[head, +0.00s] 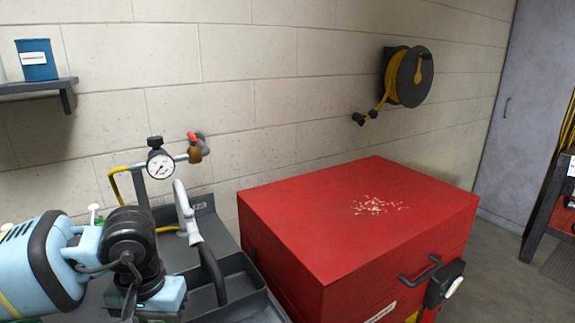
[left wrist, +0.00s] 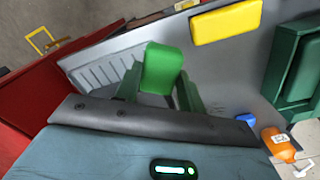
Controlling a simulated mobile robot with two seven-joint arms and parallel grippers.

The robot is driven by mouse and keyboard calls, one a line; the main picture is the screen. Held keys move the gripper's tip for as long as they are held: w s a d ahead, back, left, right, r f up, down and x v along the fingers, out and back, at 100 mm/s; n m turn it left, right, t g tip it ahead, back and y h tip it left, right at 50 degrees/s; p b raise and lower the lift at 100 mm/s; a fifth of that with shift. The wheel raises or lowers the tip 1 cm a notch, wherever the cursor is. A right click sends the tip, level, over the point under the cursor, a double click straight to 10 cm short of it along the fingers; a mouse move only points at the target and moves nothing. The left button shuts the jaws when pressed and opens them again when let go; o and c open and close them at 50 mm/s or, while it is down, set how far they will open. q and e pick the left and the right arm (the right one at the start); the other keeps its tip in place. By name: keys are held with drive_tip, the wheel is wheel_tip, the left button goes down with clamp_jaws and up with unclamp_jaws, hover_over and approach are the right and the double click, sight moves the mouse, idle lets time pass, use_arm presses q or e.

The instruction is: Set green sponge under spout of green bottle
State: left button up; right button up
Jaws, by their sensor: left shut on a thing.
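My left gripper (left wrist: 160,82) shows in the left wrist view with its green fingers shut on the green sponge (left wrist: 163,66). The sponge is a bright green block that sticks out beyond the fingers, over a grey surface. Whether it touches that surface, I cannot tell. In the head view my left arm comes in at the lower left, and its gripper and the sponge are hidden. A small white pump top with a little green (head: 95,209) shows behind my arm; I cannot tell if it belongs to the green bottle. My right gripper is in neither view.
A yellow block (left wrist: 225,22), a dark green container (left wrist: 300,65), an orange bottle (left wrist: 278,146) and a blue object (left wrist: 246,119) surround the held sponge. A pressure gauge (head: 160,164) and grey tray (head: 240,283) stand near my arm. A red chest (head: 330,220) is to the right.

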use_arm(q)
drive_tip(key=s+f, duration=0.2)
drive_tip(key=s, duration=0.1)
drive_tip(key=shift+d+f, duration=0.2)
drive_tip(key=shift+f, duration=0.2)
drive_tip(key=shift+s+a+f, duration=0.1)
drive_tip(key=shift+s+f, duration=0.2)
drive_tip(key=shift+f, duration=0.25)
drive_tip(key=shift+s+a+f, duration=0.1)
drive_tip(key=shift+s+f, duration=0.15)
drive_tip(key=shift+f, duration=0.3)
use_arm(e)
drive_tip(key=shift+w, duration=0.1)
use_arm(q)
drive_tip(key=shift+w, duration=0.1)
